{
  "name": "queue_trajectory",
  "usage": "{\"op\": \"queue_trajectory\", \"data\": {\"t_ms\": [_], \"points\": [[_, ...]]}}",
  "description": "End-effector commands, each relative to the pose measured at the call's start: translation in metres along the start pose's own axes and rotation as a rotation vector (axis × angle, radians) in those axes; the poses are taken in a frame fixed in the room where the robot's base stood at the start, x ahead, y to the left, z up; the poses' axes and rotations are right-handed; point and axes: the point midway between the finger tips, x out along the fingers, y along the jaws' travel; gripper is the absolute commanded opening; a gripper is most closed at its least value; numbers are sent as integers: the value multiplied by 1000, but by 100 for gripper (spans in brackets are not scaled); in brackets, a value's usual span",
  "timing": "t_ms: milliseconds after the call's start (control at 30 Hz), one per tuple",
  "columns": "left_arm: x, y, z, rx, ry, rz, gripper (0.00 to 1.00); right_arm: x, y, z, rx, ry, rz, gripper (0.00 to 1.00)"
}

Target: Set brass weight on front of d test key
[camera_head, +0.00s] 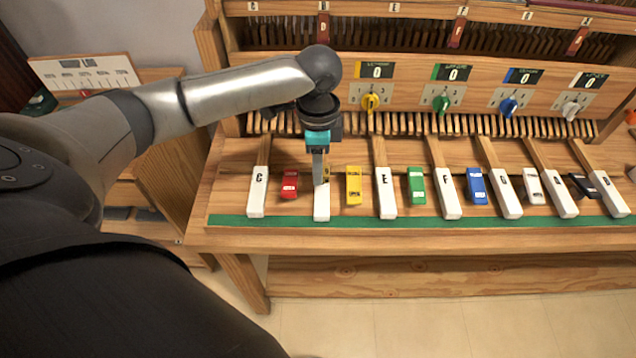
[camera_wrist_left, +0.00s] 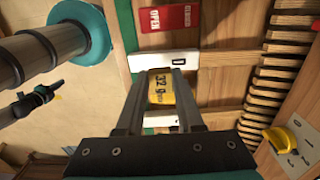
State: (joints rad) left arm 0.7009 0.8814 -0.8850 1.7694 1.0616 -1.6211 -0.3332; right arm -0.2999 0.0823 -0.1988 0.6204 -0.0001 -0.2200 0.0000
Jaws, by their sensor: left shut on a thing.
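My left gripper (camera_head: 321,172) points down over the D key (camera_head: 321,206), a white-fronted key second from the left. It is shut on the brass weight (camera_wrist_left: 162,94), a yellow block marked 32 grams. A small yellow part of the weight (camera_head: 326,173) shows beside the finger in the head view. The left wrist view shows the white D key (camera_wrist_left: 145,62) with its letter just beyond the weight. The fingers hide part of the key. I cannot tell whether the weight touches it.
A red block (camera_head: 289,184) and a yellow block (camera_head: 354,185) flank the D key closely. The C key (camera_head: 257,195) and E key (camera_head: 386,195) stand beyond them. A green strip (camera_head: 430,223) runs along the front edge. Coloured knobs, such as the yellow one (camera_head: 370,102), stand behind.

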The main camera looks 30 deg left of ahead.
Motion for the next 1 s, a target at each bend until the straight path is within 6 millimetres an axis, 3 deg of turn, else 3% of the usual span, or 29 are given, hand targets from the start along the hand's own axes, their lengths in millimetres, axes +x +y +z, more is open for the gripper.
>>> {"op": "queue_trajectory", "data": {"t_ms": [233,433,667,700,933,1000], "points": [[20,0,0,1,0,1,0,5,-4,-1,1,1,-5,0],[50,0,0,0,-1,1,0,12,-5,0,1,1,-6,0],[52,0,0,1,0,-1,0,12,-5,0,0,1,-6,0],[52,0,0,1,0,-1,39,12,-5,0,0,1,-6,0],[52,0,0,1,0,-1,65,12,-4,0,0,1,-6,0],[52,0,0,1,0,-1,66,12,-4,0,0,1,-6,0]]}}
